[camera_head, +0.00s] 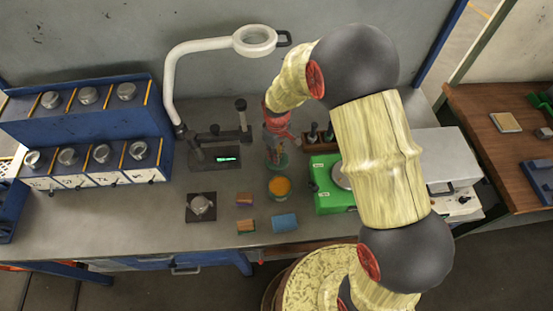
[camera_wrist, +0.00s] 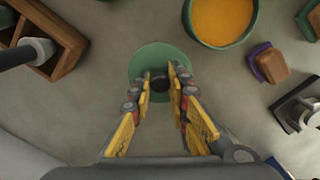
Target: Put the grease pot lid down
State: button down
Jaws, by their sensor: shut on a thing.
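The grease pot lid (camera_wrist: 150,54) is a round green disc with a dark knob in the wrist view. My gripper (camera_wrist: 160,75) is shut on the knob, with a fingertip on each side. In the head view the lid (camera_head: 277,163) shows as a green edge below my gripper (camera_head: 276,149), low over the bench. I cannot tell whether it touches the bench. The grease pot (camera_head: 279,196) stands open, full of orange grease, just in front of the lid. In the wrist view the pot (camera_wrist: 221,45) is to the upper right, apart from the lid.
A wooden rack (camera_head: 319,143) and a green device (camera_head: 331,196) stand to the right. A black stand (camera_head: 216,155) is to the left. Small blocks and a blue block (camera_head: 285,222) lie in front. A lamp (camera_head: 176,80) arches behind. Bare bench shows around the lid.

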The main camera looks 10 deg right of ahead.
jog(key=shift+w+f, duration=0.3)
jog(key=shift+f, duration=1.5)
jog(key=shift+f, duration=0.1)
jog(key=c, duration=1.7)
grip_release()
